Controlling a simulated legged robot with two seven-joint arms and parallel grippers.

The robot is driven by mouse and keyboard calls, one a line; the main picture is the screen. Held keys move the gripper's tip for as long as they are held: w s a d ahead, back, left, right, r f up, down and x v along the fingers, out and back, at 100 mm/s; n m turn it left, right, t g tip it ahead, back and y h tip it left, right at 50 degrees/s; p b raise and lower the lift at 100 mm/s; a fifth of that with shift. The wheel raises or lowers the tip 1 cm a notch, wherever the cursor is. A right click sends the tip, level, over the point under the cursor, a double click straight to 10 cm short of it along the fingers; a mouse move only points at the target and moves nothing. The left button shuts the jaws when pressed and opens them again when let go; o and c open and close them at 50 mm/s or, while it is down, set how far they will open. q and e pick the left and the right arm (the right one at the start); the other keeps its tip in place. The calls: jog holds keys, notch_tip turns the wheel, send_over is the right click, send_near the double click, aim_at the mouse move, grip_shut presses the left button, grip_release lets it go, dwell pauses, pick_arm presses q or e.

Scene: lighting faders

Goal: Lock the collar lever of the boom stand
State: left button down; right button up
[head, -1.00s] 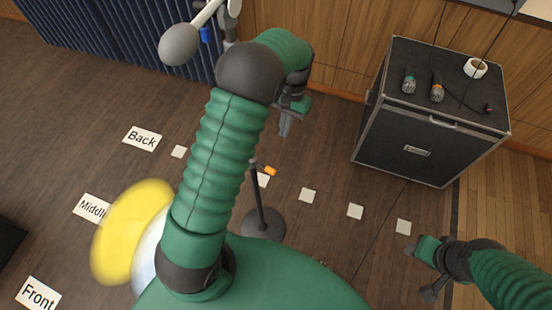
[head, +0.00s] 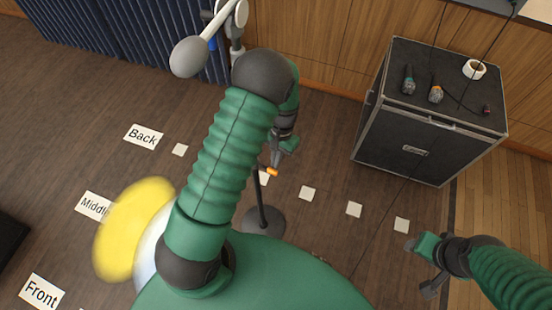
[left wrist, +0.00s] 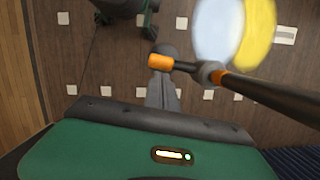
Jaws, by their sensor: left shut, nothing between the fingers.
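The boom stand (head: 261,203) stands on the floor below my left arm, with a round dark base (head: 264,222). Its orange-tipped collar lever (head: 272,171) sticks out to the right at the top of the visible pole; my arm hides what is above. In the left wrist view the orange lever tip (left wrist: 160,62) lies just beyond my finger ends and the dark pole runs off right. My left gripper (head: 276,159) is shut and empty, its tips close to the lever; contact cannot be told. My right gripper (head: 427,268) hangs at the lower right, its opening unclear.
A black flight case (head: 408,150) at the right holds microphones (head: 436,94) and a white tape roll (head: 474,69). A grey stand with a blue part (head: 212,42) is at the top. White floor marks, such as one (head: 307,193), lie flat.

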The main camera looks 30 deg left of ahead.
aim_at(272, 172)
pick_arm(q)
jog(key=s+m, duration=0.1)
jog(key=m, duration=0.1)
jog(key=s+d+m+y+p, duration=0.1)
jog(key=s+m, duration=0.1)
jog(key=shift+d+r, duration=0.1)
jog(key=shift+r, duration=0.05)
jog(key=s+a+m+t+y+p, duration=0.1)
jog(key=s+a+m+p, duration=0.1)
jog(key=s+m, duration=0.5)
jog(key=a+m, duration=0.1)
jog(key=m, duration=0.1)
jog(key=shift+a+m+y+p, duration=0.3)
jog(key=shift+p, duration=0.1)
pick_arm(e)
jog(key=v, duration=0.3)
jog(key=shift+a+r, duration=0.1)
jog(key=shift+r, duration=0.35)
pick_arm(q)
jog(key=shift+s, duration=0.1)
pick_arm(e)
jog(key=shift+w, duration=0.1)
